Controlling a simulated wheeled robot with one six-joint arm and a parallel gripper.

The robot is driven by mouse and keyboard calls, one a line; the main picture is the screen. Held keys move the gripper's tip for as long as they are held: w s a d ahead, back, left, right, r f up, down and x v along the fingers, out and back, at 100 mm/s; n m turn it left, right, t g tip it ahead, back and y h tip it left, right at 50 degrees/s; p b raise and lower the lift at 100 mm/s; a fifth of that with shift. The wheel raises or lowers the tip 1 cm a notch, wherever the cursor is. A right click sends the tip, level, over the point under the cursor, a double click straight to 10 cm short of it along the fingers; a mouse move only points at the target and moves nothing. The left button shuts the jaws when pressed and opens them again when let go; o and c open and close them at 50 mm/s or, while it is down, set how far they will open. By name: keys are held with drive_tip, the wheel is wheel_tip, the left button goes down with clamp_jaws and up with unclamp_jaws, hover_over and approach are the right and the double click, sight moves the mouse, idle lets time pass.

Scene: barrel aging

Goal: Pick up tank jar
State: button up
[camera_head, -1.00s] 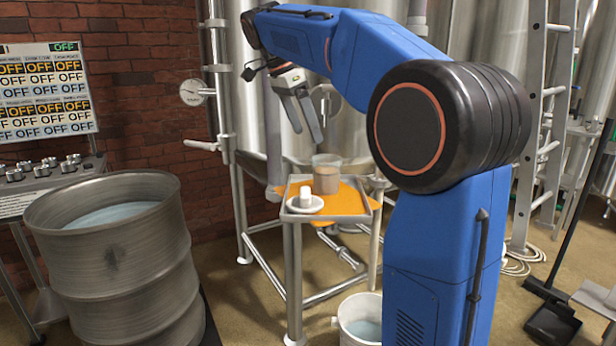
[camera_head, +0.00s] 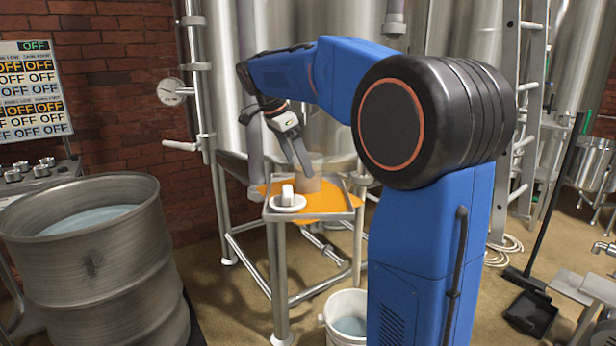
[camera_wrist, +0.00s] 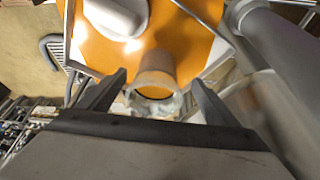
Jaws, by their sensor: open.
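The tank jar (camera_head: 309,184) is a clear jar with brownish contents. It stands on a small tray stand (camera_head: 330,213) in front of a steel tank, and my gripper partly hides it in the head view. In the wrist view the jar (camera_wrist: 155,75) lies ahead between my two fingers.
A white saucer with a small white piece (camera_head: 288,199) sits on the tray, left of the jar. A steel barrel (camera_head: 93,262) stands at the left. A white bucket (camera_head: 345,318) is on the floor below. A large steel tank (camera_head: 300,70) rises behind the tray.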

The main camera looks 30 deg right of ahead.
drive_tip(key=shift+s+x, duration=0.15)
drive_tip(key=shift+x, duration=1.2)
drive_tip(key=shift+s+x, duration=0.1)
drive_tip(key=shift+x, duration=1.25)
drive_tip(key=shift+d, duration=0.1)
drive_tip(key=c, duration=1.3)
drive_tip(key=shift+o, duration=0.2)
drive_tip(key=shift+r, duration=0.1)
